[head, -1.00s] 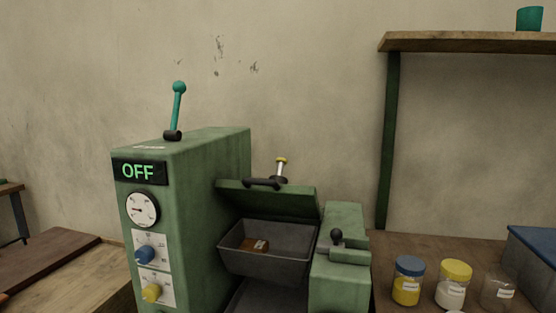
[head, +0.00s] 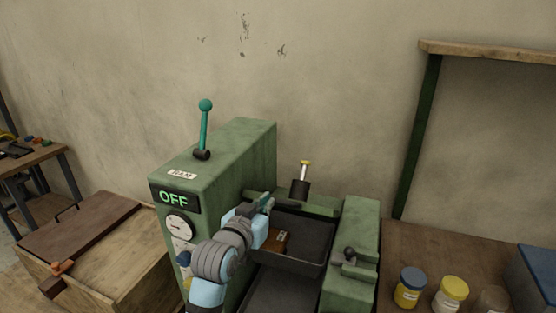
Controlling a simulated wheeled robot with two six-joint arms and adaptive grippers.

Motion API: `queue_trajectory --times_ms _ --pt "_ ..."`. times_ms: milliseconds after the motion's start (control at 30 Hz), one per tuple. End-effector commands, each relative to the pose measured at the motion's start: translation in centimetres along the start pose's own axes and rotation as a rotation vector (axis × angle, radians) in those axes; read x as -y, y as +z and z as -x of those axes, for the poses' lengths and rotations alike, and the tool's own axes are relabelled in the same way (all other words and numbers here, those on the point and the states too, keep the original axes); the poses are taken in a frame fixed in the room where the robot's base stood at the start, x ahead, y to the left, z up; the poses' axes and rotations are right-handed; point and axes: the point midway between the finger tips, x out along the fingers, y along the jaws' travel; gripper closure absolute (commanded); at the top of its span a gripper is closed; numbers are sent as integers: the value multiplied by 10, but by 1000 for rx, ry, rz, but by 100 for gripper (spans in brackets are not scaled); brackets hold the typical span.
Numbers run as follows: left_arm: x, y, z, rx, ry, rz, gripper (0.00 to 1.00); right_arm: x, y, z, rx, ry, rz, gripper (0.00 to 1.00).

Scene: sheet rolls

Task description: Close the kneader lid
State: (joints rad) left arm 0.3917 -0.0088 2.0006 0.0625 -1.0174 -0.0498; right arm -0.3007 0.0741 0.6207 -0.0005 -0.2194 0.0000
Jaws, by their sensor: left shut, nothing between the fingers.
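The green kneader (head: 225,150) stands in the middle, its display reading OFF. Its dark trough (head: 305,245) is uncovered, with a brown labelled block (head: 281,238) inside. The green lid (head: 320,207) appears raised at the back of the trough, partly hidden by my gripper; its dark handle cannot be made out clearly. My left gripper (head: 267,204) is shut and empty, at the left rear of the trough near the lid. I cannot tell whether it touches the lid. My right gripper is out of view.
A teal-knobbed lever (head: 205,125) stands on the tall housing, close to my left arm. A yellow-topped pin (head: 304,172) rises behind the lid. Jars (head: 409,288) and a blue box (head: 540,270) stand at right. A wooden chest (head: 95,240) is at left.

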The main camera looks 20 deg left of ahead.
Motion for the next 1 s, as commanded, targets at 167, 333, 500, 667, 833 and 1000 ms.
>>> queue_trajectory --times_ms 167,333,500,667,833,1000 --pt "-2 -40 7 -54 6 -2 100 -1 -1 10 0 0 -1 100" --pt "-3 -39 -20 -52 6 -3 100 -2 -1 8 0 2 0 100" --pt "-3 -40 -57 -52 5 -3 100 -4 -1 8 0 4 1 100" --pt "-3 -41 -91 -51 5 -3 100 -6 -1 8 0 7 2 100" --pt "-3 -13 -80 -51 5 -2 100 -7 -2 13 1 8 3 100" --pt "-2 -4 -76 -54 5 -2 100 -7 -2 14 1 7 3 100"
